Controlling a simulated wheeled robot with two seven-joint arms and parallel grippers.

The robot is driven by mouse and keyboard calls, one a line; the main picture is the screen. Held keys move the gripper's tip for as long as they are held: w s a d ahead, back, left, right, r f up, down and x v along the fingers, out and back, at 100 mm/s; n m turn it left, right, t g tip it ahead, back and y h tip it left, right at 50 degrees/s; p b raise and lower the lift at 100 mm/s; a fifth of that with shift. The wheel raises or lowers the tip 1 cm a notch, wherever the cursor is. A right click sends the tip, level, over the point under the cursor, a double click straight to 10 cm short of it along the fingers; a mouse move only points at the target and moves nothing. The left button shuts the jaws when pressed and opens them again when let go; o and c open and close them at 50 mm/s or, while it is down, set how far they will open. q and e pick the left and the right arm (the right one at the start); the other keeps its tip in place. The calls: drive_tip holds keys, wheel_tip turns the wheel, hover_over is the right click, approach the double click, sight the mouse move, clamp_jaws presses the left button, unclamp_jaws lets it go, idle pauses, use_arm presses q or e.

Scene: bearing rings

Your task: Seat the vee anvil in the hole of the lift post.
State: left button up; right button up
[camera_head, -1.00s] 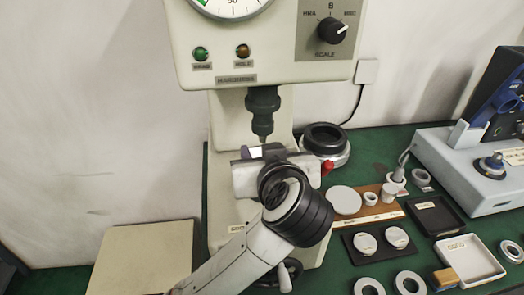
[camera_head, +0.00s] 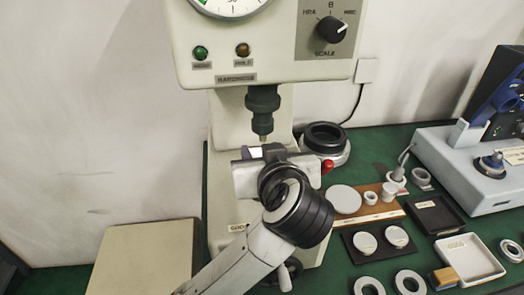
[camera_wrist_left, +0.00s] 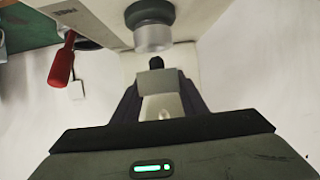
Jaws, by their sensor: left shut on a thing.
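My left gripper (camera_head: 258,152) is in front of the hardness tester's column, below the dark indenter (camera_head: 263,110). Its fingers (camera_wrist_left: 162,103) are shut on a light grey piece, the vee anvil (camera_wrist_left: 160,107). A pale bit of the anvil (camera_head: 255,153) shows between the fingertips in the head view. In the wrist view, which looks upside down, a round grey post with a dark collar, apparently the lift post (camera_wrist_left: 152,38), stands beyond the fingertips, apart from the anvil. My gripper and wrist hide the post in the head view. My right gripper is not in view.
A red-gripped lever (camera_head: 327,167) is close right of my gripper, with a black ring (camera_head: 325,138) behind it. A wooden rack (camera_head: 378,212), a black tray (camera_head: 434,216), a white tray (camera_head: 470,260) and loose rings lie at right. A beige box (camera_head: 145,258) stands at left.

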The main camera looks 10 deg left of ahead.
use_arm(q)
drive_tip(key=shift+f, duration=1.25)
drive_tip(key=o, duration=1.4)
drive_tip(key=shift+o, duration=0.4)
drive_tip(key=shift+f, duration=0.15)
drive_tip(key=shift+s, duration=0.1)
